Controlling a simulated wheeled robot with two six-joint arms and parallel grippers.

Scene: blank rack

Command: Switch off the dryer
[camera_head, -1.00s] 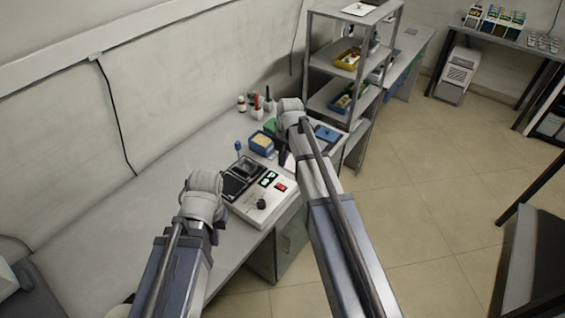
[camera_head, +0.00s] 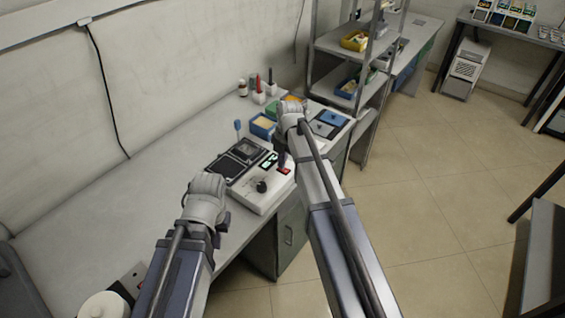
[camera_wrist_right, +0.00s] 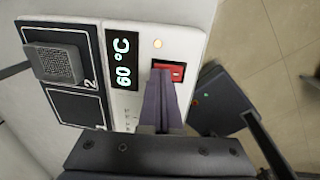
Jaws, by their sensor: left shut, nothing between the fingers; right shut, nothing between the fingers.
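The dryer (camera_head: 256,196) is a white box with dark plates on the bench, seen in the head view. Its display (camera_wrist_right: 122,62) is lit and reads 60 °C in the right wrist view, with a small orange light (camera_wrist_right: 157,44) lit beside it. The red switch (camera_wrist_right: 174,68) lies next to the display and also shows in the head view (camera_head: 284,170). My right gripper (camera_wrist_right: 160,76) is shut and empty, its tips at the switch's edge, partly covering it; contact is unclear. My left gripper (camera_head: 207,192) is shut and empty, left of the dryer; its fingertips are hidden.
A black knob (camera_head: 261,186) is on the dryer's front. A blue box with a yellow sponge (camera_head: 263,124) and several small bottles stand behind it. Grey shelving (camera_head: 337,85) rises beyond. The bench left of the dryer is largely clear.

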